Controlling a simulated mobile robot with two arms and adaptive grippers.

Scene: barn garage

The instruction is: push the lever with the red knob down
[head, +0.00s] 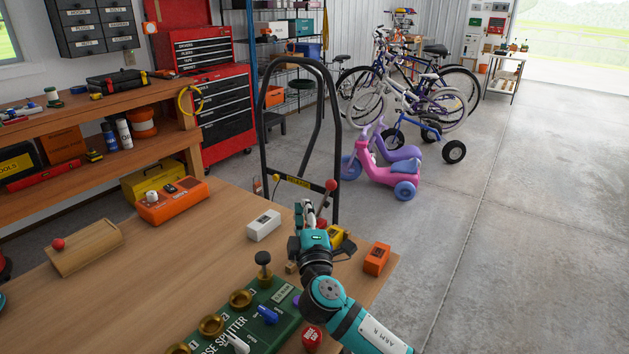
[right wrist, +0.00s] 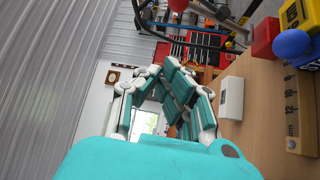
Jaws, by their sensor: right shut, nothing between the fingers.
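A red round knob (head: 331,185) tops a lever that slants up from a red base (head: 322,224) at the far edge of the workbench in the head view. My right gripper (head: 304,206) is shut and empty, just left of the lever and a little below the knob's height in the picture. I see no contact between them. In the right wrist view, my right gripper's fingers (right wrist: 174,75) come together, and the red base (right wrist: 264,36) with part of a metal rod shows to their right.
A white box (head: 264,225), an orange box (head: 376,259) and a yellow box (head: 337,237) stand near my right arm. A green hose splitter panel (head: 268,300) lies in front. Another red knob (head: 58,244) sits on a wooden box. A black hand truck (head: 265,130) stands behind the bench.

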